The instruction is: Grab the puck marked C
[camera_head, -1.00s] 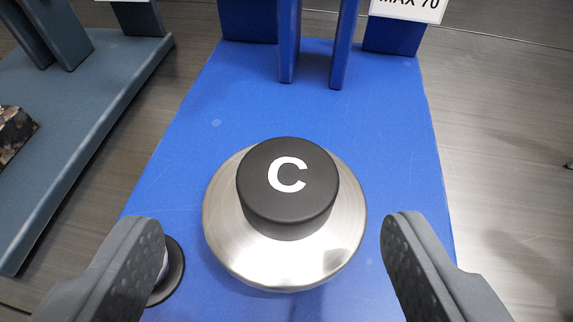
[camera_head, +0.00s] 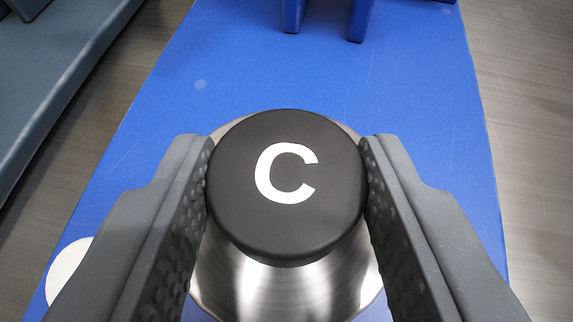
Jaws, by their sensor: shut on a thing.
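The puck marked C (camera_head: 286,222) is a black, round disc with a white letter C on its top face. It is in the middle of the head camera view, over a round, shiny metal base (camera_head: 285,290). My gripper (camera_head: 286,165) is shut on the puck, with one grey, dimpled finger against its left side and one against its right. I cannot tell whether the puck still rests on the metal base. The fingers hide parts of the base's sides.
The metal base stands on a blue plate (camera_head: 330,75). Blue uprights (camera_head: 362,20) rise at its far end. A white round thing (camera_head: 68,270) shows at the lower left. A grey-blue structure (camera_head: 60,75) lies to the left, with grey floor (camera_head: 530,90) on the right.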

